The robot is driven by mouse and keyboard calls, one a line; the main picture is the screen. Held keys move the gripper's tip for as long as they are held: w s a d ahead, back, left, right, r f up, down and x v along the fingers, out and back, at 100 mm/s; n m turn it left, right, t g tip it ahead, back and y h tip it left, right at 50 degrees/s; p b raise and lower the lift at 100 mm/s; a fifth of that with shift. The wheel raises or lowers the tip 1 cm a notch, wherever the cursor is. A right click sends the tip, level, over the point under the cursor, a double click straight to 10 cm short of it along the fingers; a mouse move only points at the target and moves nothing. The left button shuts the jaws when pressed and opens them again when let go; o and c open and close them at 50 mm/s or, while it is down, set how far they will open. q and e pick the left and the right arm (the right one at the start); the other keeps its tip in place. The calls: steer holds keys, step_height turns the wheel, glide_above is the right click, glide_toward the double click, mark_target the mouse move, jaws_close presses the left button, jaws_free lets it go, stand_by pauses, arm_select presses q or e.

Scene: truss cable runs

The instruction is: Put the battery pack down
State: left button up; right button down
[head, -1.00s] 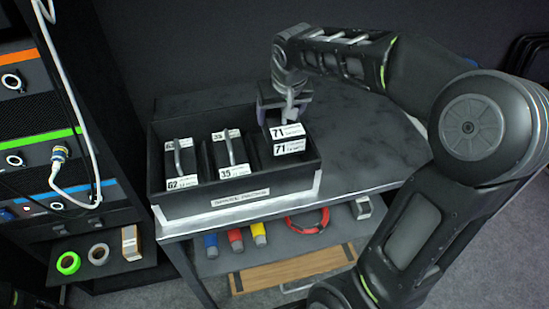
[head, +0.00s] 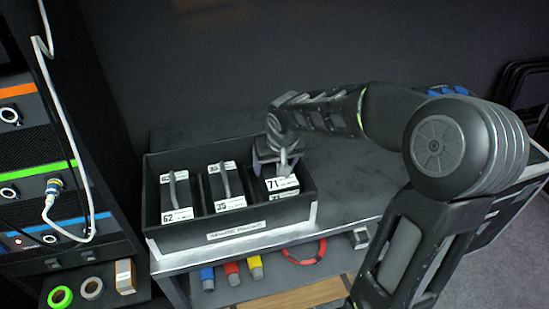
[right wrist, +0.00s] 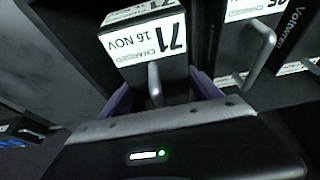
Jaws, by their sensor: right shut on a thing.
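The battery pack marked 71 (head: 283,185) is upright in the right compartment of the black crate (head: 230,237). The crate's front wall partly hides its front label. My right gripper (head: 284,166) is above it, shut on its handle. In the right wrist view, the purple fingers are around the grey handle (right wrist: 155,82), beside the pack's label (right wrist: 150,38). I cannot tell whether the pack touches the crate floor. Packs 62 (head: 176,197) and 35 (head: 225,190) stand in the left and middle compartments. My left gripper is not in view.
The crate sits on a dark table (head: 345,180) with free room to its right. A rack (head: 40,160) with a white cable (head: 62,120) stands at the left. A lower shelf holds coloured cylinders (head: 232,273) and a red ring (head: 304,251).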

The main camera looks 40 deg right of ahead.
mark_target(275, 173)
steer(key=shift+r, duration=0.1)
steer(key=shift+f, duration=1.8)
steer(key=shift+f, duration=0.15)
steer(key=shift+c, duration=2)
jaws_free()
steer(key=shift+f, duration=0.1)
steer(key=shift+s+r, duration=0.1)
steer(key=shift+r, duration=0.35)
steer(key=p+v, duration=0.6)
steer(key=v, duration=0.4)
steer(key=shift+s+a+r, duration=0.1)
steer(key=shift+r, duration=0.2)
steer(key=shift+s+a+r+p, duration=0.1)
steer(key=shift+s+r+p, duration=0.2)
steer(key=shift+p, duration=0.1)
